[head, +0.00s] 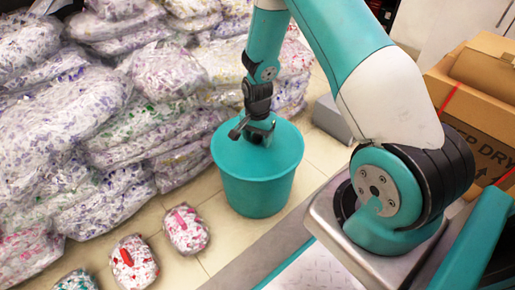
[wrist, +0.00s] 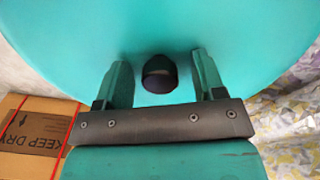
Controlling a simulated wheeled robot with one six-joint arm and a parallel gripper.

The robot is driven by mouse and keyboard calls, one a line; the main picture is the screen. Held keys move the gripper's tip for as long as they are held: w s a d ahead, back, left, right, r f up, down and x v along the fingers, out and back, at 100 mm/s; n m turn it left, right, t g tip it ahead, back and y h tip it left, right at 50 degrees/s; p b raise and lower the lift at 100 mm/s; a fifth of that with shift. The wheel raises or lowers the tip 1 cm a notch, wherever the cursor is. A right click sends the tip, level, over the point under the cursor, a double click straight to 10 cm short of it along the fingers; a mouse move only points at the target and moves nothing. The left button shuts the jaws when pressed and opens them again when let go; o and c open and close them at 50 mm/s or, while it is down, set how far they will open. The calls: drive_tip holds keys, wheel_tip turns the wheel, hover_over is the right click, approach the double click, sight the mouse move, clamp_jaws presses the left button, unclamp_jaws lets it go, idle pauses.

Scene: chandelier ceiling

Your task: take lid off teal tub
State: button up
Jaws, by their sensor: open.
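The teal tub (head: 258,195) stands on the tiled floor in the middle of the head view. Its flat teal lid (head: 285,150) sits on top and fills most of the wrist view (wrist: 240,30). A dark round knob (wrist: 159,74) stands at the lid's middle. My gripper (wrist: 162,84) is open over the lid, one finger on each side of the knob, with gaps showing on both sides. I cannot tell whether the fingertips touch the lid.
Clear bags of coloured scraps (head: 75,115) are piled at the left and behind the tub. Several small wrapped packs (head: 186,230) lie on the floor in front. Cardboard boxes (head: 485,105) stand at the right, beyond my arm. A grey block (head: 330,118) is behind the tub.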

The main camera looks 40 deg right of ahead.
drive_tip(key=c, duration=1.1)
drive_tip(key=shift+o, duration=0.2)
